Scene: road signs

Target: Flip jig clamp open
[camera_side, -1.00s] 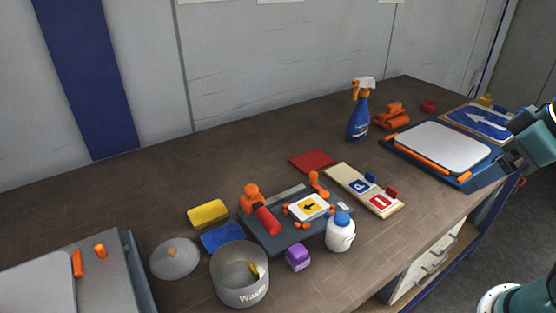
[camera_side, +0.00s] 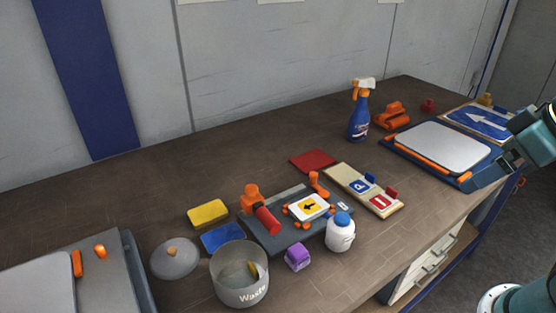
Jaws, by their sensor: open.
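Small orange stops sit around the tile. An orange clamp body (camera_side: 251,196) stands at the plate's left, and its red handle (camera_side: 268,220) slants down towards the front right. A smaller orange upright piece (camera_side: 315,181) stands at the plate's back. My gripper (camera_side: 493,178) is at the right edge, far from the clamp, beside a blue tray. It is open with nothing visible in it; its fingers are hard to make out.
A waste pot (camera_side: 240,285), lid (camera_side: 175,257), yellow sponge (camera_side: 208,213), purple block (camera_side: 297,257) and white bottle (camera_side: 340,236) crowd the jig. A sign board (camera_side: 345,178) lies right of it. A spray bottle (camera_side: 359,115) stands behind. The back-left bench is clear.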

